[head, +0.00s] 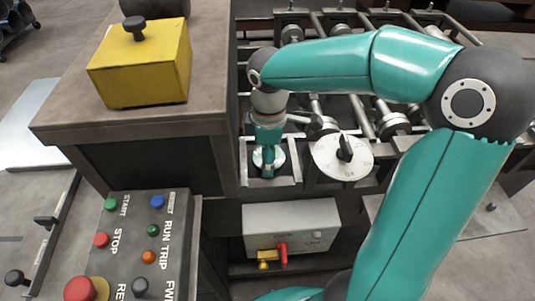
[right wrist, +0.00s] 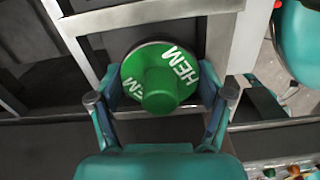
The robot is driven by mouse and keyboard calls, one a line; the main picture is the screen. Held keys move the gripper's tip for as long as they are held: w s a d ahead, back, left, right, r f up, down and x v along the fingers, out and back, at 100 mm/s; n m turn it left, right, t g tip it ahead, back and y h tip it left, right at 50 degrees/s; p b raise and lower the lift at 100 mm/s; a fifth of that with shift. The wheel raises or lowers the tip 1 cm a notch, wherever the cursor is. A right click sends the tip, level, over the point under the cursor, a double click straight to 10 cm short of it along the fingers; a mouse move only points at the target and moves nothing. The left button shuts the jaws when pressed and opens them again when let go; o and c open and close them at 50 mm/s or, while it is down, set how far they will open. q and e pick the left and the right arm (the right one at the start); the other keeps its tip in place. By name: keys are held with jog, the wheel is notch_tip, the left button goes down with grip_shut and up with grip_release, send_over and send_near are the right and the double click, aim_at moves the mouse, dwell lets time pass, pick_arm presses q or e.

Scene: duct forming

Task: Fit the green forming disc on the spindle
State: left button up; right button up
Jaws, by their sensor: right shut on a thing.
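The green forming disc (right wrist: 160,80) has white HEM lettering and a raised green hub in the right wrist view. A grey rim shows behind its upper edge. My right gripper (right wrist: 160,100) is shut on the disc, with one finger on each side. In the head view my right gripper (head: 267,160) points down over a square metal frame (head: 272,182) at the front of the roller machine. The fingers mostly hide the disc there. I cannot pick out the spindle, nor tell whether the disc touches anything below. My left gripper is not in view.
A round white dial (head: 343,157) with a black pointer stands close right of the frame. Metal rollers (head: 395,125) lie behind. A bench with a yellow block (head: 140,65) is at left, above a button panel (head: 140,245). A grey box (head: 291,227) sits below.

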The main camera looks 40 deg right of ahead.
jog(key=shift+s+f, duration=0.1)
jog(key=shift+f, duration=0.15)
jog(key=o, duration=1.5)
notch_tip(320, 180, up, 9)
jog(key=p, duration=0.8)
jog(key=shift+r, duration=0.15)
jog(key=shift+f, duration=0.2)
notch_tip(320, 180, down, 9)
jog(key=b, duration=0.8)
jog(key=shift+r, duration=0.1)
